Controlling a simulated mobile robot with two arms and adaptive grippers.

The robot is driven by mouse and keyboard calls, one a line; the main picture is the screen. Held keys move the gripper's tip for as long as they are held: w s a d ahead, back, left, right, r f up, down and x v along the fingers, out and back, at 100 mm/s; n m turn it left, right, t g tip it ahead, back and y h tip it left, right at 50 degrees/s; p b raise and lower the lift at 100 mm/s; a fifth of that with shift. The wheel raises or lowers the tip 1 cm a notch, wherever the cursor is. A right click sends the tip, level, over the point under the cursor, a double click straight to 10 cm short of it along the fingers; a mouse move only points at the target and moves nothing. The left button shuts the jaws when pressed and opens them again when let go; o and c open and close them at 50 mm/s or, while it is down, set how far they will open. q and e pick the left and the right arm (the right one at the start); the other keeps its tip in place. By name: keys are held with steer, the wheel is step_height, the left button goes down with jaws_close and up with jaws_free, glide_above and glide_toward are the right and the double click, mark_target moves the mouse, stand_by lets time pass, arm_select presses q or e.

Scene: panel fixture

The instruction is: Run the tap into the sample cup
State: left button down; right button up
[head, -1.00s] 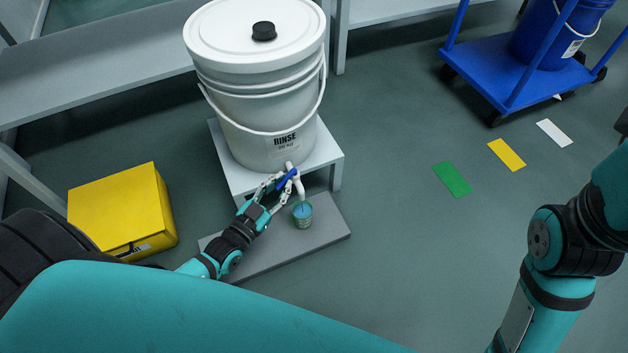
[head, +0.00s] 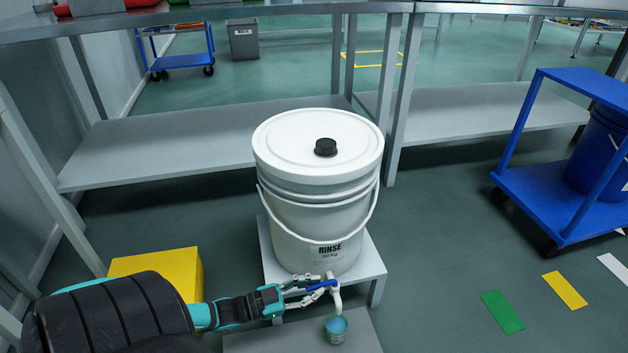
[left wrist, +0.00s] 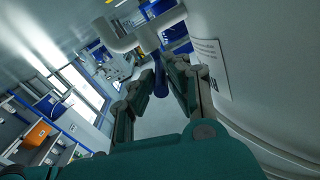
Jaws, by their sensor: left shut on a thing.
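The white rinse bucket (head: 318,215) has a white tap (head: 337,298) low on its front, with a blue lever (head: 321,285). My left gripper (head: 312,288) is shut on the blue lever. In the left wrist view its fingers (left wrist: 160,84) close around the lever (left wrist: 161,80), beside the white tap pipe (left wrist: 150,36). The small green sample cup (head: 335,335) stands upright under the spout, with light blue showing inside its mouth. I cannot tell whether liquid is running from the spout. My right gripper is not in view.
The bucket stands on a low white stand (head: 361,262); the cup is on a grey slab (head: 255,342) in front. A yellow box (head: 180,268) is at the left, and a blue cart (head: 540,190) at the right.

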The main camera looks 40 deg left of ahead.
arm_select(q)
steer(key=c, duration=1.3)
jaws_free()
steer(key=shift+c, duration=0.2)
steer(key=v, duration=1.1)
steer(key=shift+s, duration=0.4)
steer(key=shift+a, duration=0.1)
steer(key=shift+c, duration=0.4)
